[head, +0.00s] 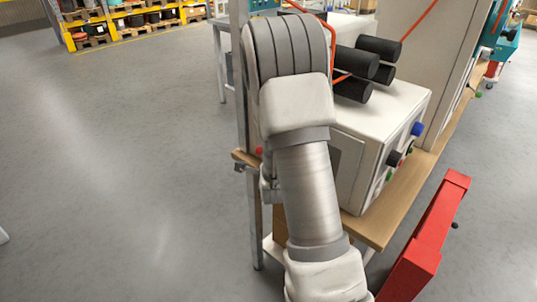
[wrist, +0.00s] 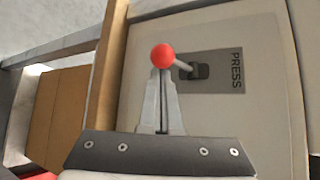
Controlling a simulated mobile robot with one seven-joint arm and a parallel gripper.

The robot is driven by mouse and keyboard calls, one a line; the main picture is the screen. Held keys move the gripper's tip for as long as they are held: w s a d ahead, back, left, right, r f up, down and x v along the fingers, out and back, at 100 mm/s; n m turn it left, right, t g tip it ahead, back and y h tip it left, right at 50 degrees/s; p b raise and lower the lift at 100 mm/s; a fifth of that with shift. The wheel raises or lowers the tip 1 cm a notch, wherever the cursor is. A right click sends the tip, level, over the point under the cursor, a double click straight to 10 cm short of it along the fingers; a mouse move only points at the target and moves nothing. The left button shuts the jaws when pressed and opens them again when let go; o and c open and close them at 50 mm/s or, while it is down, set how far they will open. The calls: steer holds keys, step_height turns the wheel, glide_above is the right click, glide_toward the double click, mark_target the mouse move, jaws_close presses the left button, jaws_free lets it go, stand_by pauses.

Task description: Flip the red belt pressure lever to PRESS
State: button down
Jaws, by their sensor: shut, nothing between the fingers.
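The red ball knob (wrist: 163,56) of the lever shows in the wrist view, on a short metal shaft (wrist: 183,66). The shaft rises from a slot in a dark grey plate (wrist: 215,58). The word PRESS (wrist: 237,70) is printed sideways at the plate's right end, and the lever leans left, away from it. My gripper (wrist: 161,76) is shut and empty, its fingertips just below the knob in the picture. Whether they touch it I cannot tell. In the head view a small red spot (head: 259,150) beside my arm may be the knob; my arm hides most of that side.
The light machine box (head: 385,120) stands on a wooden bench (head: 400,200), with black rollers (head: 365,64) above and coloured knobs (head: 417,129) on its right face. A red post-like part (head: 430,240) stands at lower right. The floor at left (head: 120,170) is clear.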

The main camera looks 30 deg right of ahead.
steer(key=shift+a+r+m+g+y+p, duration=0.15)
steer(key=shift+r+m+g+y+p, duration=0.35)
steer(key=shift+y, duration=0.1)
stand_by(0.5)
steer(key=shift+r+y, duration=0.15)
steer(key=shift+y, duration=0.15)
steer(key=r+m+g+y+p, duration=0.1)
steer(key=p, duration=0.3)
steer(key=r+m+g+y+p, duration=0.1)
steer(key=y+p, duration=0.1)
steer(key=p, duration=0.2)
steer(key=shift+s+a+r, duration=0.1)
steer(key=shift+a, duration=0.1)
stand_by(0.3)
steer(key=shift+r, duration=0.15)
steer(key=shift+r+p, duration=0.6)
steer(key=shift+p, duration=0.15)
steer(key=shift+s+r, duration=0.1)
steer(key=shift+r, duration=0.1)
